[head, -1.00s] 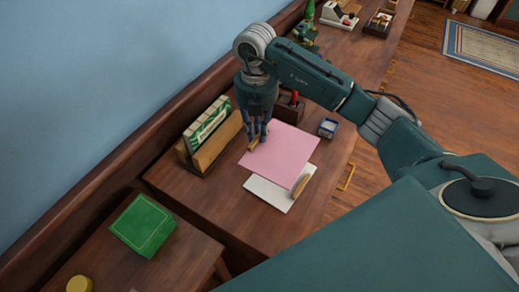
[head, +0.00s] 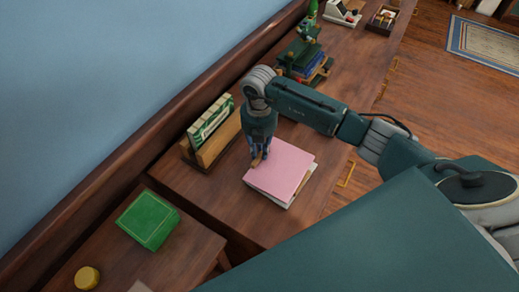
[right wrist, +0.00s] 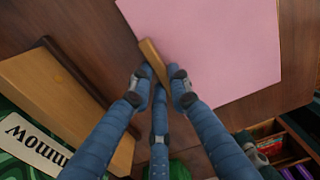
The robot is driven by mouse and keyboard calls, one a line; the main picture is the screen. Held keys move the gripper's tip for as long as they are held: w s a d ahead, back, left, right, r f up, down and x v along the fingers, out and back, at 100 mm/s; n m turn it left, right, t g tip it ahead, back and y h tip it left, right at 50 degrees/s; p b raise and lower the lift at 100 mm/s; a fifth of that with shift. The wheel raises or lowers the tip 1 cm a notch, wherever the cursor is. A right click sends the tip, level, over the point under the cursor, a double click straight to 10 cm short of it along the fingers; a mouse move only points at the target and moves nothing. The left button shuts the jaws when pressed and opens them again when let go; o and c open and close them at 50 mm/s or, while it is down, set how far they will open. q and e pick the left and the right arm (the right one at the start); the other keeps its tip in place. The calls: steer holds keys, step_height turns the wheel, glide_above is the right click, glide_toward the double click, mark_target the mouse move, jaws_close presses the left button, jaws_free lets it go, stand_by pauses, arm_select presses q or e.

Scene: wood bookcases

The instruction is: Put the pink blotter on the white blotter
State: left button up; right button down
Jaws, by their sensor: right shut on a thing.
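The pink blotter (head: 281,168) is a flat sheet with a wooden bar along one edge. It lies over most of the white blotter (head: 288,205), of which only a thin strip shows along the near and right edges. My right gripper (head: 259,157) is shut on the pink blotter's wooden bar at its left side. In the right wrist view my fingers (right wrist: 158,82) close around this bar, with the pink sheet (right wrist: 210,45) beyond. I cannot tell whether the pink blotter touches the white one or hangs just above it. My left gripper is not in view.
A wooden holder (head: 217,147) with a green and white box stands left of the gripper, close to it. A green book (head: 147,220) and a yellow round thing (head: 87,278) lie on the nearer surface. Books and a green figure stand behind my arm.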

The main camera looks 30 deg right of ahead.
steer(key=shift+f, duration=0.2)
steer(key=c, duration=1.6)
jaws_free()
steer(key=shift+c, duration=0.2)
steer(key=shift+r, duration=0.1)
steer(key=shift+r, duration=0.25)
steer(key=shift+w+r, duration=0.1)
steer(key=shift+r, duration=0.2)
step_height(320, 180, up, 11)
steer(key=b, duration=0.3)
steer(key=shift+r, duration=0.15)
